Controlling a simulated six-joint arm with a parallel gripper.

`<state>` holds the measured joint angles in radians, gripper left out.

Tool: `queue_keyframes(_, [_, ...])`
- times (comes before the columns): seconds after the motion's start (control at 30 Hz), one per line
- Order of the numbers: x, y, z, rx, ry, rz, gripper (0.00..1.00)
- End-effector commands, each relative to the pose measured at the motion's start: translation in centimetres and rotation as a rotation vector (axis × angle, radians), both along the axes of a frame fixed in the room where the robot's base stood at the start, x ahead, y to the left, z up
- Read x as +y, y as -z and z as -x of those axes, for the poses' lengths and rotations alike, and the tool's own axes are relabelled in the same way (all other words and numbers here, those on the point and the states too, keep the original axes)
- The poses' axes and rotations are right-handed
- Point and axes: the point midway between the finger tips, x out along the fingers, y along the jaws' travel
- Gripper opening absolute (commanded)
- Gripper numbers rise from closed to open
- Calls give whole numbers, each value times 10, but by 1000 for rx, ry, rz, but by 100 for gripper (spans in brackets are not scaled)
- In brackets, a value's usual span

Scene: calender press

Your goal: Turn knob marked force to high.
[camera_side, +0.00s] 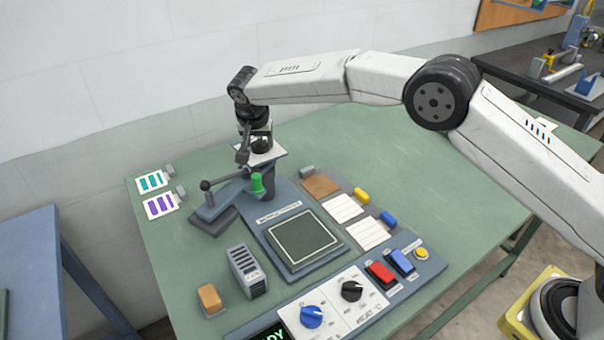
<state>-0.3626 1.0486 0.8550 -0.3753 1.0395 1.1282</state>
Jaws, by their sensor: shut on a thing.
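My gripper (259,141) points down at the top of the press column, over a small white dial plate (274,153). It is shut on a dark knob (261,147) on that plate. The fingers hide much of the knob, and neither its pointer nor the plate's marking can be read. The press (283,202) has a blue-grey base with a dark square bed (303,239) in front of the column. A blue knob (312,317) and a black knob (351,291) sit on white dials on the front panel; the black one's dial appears marked for heat.
A lever with a black ball (205,185) and a green knob (257,183) stand close below my gripper. A grey vented box (247,272) and an orange block (210,299) are at the front left. Red and blue switches (381,272) are front right. The green table (440,190) is clear at right.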

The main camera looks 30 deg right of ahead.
Motion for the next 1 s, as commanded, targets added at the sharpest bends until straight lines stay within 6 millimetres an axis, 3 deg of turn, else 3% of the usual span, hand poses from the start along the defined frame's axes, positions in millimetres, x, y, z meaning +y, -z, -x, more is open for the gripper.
queue_keyframes(0.4, [1,0,-1,0,246,0,1])
queue_keyframes(0.97, [1,0,-1,-1,284,-1,1])
queue_keyframes(1.0, [1,0,-1,-1,283,-1,70])
